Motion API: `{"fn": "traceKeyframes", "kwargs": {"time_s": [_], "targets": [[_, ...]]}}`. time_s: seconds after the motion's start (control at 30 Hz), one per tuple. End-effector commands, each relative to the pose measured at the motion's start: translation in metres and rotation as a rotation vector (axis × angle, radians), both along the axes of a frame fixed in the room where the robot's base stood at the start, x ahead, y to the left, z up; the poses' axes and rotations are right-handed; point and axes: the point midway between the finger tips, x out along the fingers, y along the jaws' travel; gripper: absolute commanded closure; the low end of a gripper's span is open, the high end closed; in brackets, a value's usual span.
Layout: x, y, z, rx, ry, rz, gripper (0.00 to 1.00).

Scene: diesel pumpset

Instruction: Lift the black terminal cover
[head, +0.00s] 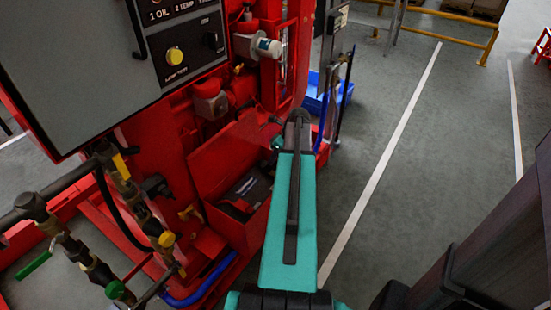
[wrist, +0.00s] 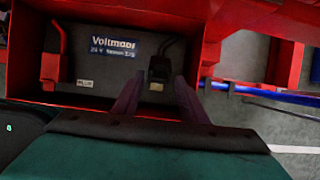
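The black terminal cover (wrist: 159,69) sits on the right side of the dark battery (wrist: 105,66), with a black cable rising from it. In the wrist view, my gripper (wrist: 157,80) is open and its two dark fingers point toward the cover. The cover appears between the fingertips, with a gap on each side. I cannot tell how far beyond the tips it lies. In the head view, the battery (head: 254,189) is partly hidden by my teal arm, and I cannot make out the cover or my fingers there.
The battery lies in an open red box (wrist: 75,106), whose walls stand close around it. A red terminal (wrist: 50,68) with a cable is on the battery's left. A blue hose (wrist: 270,94) runs at the right. Grey floor (head: 400,170) is free to the right of the pumpset.

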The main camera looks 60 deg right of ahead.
Motion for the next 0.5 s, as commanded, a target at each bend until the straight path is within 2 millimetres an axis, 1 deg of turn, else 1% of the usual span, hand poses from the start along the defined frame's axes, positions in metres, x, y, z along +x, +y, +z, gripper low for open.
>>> {"fn": "traceKeyframes", "kwargs": {"time_s": [0.03,0.13,0.43,0.47,0.5], "targets": [[0.0017,0.0001,-0.0044,0.001,0.000,0.000,0.61],[0.0031,0.0004,-0.0081,0.001,0.000,0.000,0.61],[0.0035,0.0004,-0.0090,0.000,0.000,0.000,0.61],[0.0035,0.0003,-0.0089,0.000,0.000,0.000,0.63],[0.0035,0.0003,-0.0089,0.000,0.000,0.000,0.69]]}}
